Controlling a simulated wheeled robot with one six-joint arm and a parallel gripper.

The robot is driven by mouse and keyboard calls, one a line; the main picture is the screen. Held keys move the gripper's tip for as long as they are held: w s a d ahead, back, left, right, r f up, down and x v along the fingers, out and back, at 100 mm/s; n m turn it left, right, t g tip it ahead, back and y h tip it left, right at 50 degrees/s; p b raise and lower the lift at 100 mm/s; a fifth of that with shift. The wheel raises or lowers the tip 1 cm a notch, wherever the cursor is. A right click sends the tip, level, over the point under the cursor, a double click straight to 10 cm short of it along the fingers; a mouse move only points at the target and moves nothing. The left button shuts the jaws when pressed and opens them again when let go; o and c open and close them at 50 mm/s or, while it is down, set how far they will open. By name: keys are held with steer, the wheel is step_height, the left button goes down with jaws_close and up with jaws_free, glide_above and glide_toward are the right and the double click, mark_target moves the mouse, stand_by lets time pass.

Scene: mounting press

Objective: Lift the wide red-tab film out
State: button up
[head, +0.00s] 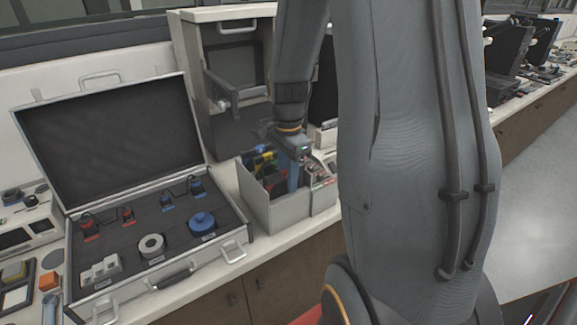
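The open silver case (240,237) at left has dark foam with two red pieces (88,224) at its left, each with a red tab in front. Two blue pieces (197,185) with blue tabs stand to their right. Thin dark leads join each pair. I cannot tell which piece is the wide red-tab film. My gripper (291,163) points down over a grey open bin (277,214), right of the case and apart from it. A blue upright shape shows just below it. The fingers are too small and dark to tell open from shut.
The case also holds a grey ring (151,246), a blue round piece (202,222) and light blocks (101,270). The bin holds several coloured items. A tall grey cabinet (222,92) stands behind it. My arm hides much of the right-hand bench.

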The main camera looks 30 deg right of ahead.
steer(key=shift+f, duration=0.3)
jaws_close()
steer(key=shift+r, duration=0.1)
step_height(320, 180, up, 9)
steer(key=p, duration=0.7)
step_height(320, 180, up, 8)
steer(key=shift+r, duration=0.15)
stand_by(0.8)
